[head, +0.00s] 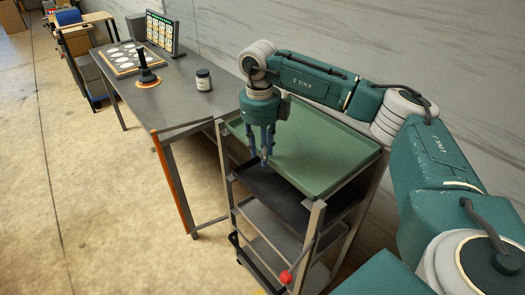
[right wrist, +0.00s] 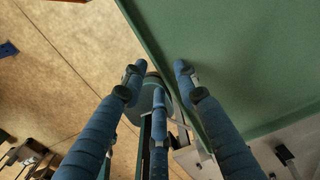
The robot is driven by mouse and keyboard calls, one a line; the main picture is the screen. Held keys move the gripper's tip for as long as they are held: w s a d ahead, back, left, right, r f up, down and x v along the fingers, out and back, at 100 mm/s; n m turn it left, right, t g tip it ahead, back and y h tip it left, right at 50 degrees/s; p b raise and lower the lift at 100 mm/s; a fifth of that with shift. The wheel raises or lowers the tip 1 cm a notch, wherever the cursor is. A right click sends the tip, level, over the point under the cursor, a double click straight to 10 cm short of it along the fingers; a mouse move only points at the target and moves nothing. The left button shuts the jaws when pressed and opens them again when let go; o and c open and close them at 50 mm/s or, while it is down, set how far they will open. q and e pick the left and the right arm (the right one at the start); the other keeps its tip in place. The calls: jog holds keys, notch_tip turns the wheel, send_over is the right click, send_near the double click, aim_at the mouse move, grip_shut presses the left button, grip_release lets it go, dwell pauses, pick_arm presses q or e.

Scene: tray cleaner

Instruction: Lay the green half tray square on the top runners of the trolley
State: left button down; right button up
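The green half tray (head: 325,150) lies at the top of the trolley (head: 312,220), with its near rim toward the front posts. Its runners are mostly hidden, so I cannot tell whether it is fully seated or square. My right gripper (head: 262,160) points down at the tray's near-left rim. In the right wrist view its blue fingers (right wrist: 159,73) are apart, with the rim of the tray (right wrist: 250,60) passing between them in the picture. I see no contact on both sides of the rim. My left gripper is not in view.
A grey table (head: 190,100) stands left of the trolley, holding a dark jar (head: 204,80), a black-handled tool (head: 147,70), a board with white ovals (head: 120,58) and a screen (head: 162,32). Lower dark shelves and a red knob (head: 286,277) are on the trolley. A wall stands behind.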

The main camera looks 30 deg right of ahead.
notch_tip(320, 180, up, 12)
jog(key=shift+a, duration=0.25)
dwell(0.5)
jog(key=shift+s+f, duration=0.1)
